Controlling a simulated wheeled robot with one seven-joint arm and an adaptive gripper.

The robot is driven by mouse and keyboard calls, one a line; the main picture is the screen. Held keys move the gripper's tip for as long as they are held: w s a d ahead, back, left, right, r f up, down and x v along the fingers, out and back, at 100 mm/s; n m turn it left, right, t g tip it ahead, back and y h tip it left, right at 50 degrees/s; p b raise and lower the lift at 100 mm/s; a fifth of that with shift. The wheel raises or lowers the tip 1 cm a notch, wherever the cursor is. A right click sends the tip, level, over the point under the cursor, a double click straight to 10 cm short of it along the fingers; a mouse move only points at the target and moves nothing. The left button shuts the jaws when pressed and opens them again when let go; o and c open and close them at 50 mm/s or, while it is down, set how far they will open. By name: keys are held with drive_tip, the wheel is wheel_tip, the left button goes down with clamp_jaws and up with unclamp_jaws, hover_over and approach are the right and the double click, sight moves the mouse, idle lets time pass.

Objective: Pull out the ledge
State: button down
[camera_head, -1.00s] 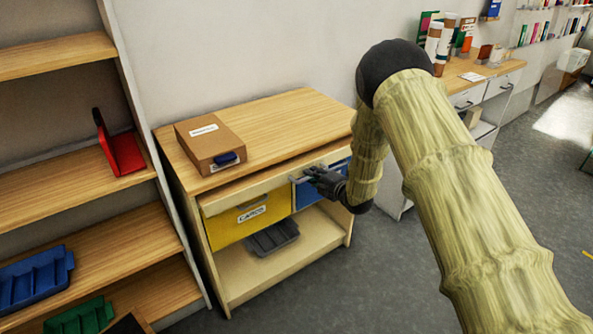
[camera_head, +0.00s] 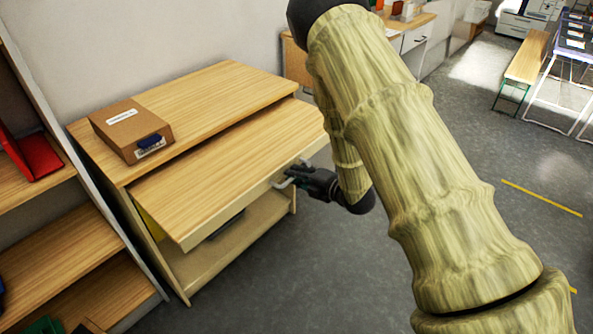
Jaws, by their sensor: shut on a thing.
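The ledge (camera_head: 215,175) is a flat wooden board that sticks out well from under the top of a wooden cabinet (camera_head: 215,88). Its pale front edge carries a grey bar handle near the right end. My gripper (camera_head: 293,178) is shut on the handle (camera_head: 284,182) at that front edge.
A brown cardboard box (camera_head: 128,127) with a blue clasp lies on the cabinet top. Shelves with a red holder (camera_head: 37,157) stand close at the left. Grey floor (camera_head: 290,285) in front of the cabinet is clear. A bench (camera_head: 523,58) stands at the far right.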

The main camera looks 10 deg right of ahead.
idle(0.3)
drive_tip(key=c, duration=1.5)
unclamp_jaws()
drive_tip(key=v, duration=1.2)
